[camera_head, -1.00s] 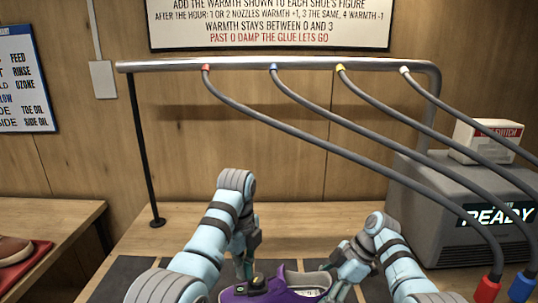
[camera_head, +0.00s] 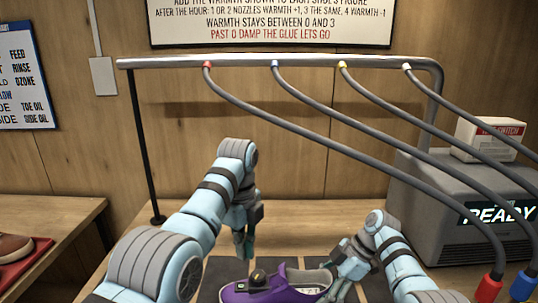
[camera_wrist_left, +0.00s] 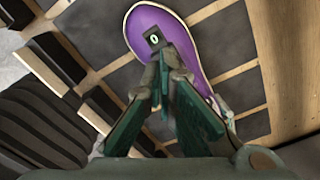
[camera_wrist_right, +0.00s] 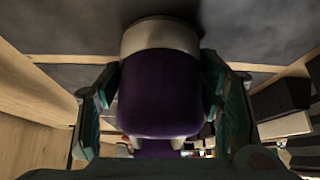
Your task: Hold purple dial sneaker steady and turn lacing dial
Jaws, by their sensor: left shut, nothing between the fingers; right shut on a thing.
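The purple sneaker (camera_head: 285,283) lies on the dark mat at the bottom of the head view, its toe to the left. Its dark lacing dial (camera_head: 258,277) sits on top; the dial also shows in the left wrist view (camera_wrist_left: 155,41). My left gripper (camera_head: 246,252) is shut and empty, above and just left of the dial. In the left wrist view, the fingers (camera_wrist_left: 163,92) partly cover the shoe. My right gripper (camera_wrist_right: 161,82) is shut on the sneaker's heel, one finger on each side. The sneaker's lower edge is cut off in the head view.
A metal rail (camera_head: 280,63) with several grey hoses spans the back. A grey machine (camera_head: 430,205) reading READY stands at the right, a white switch box (camera_head: 488,138) on top. A brown shoe (camera_head: 14,246) is on a red tray at the left.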

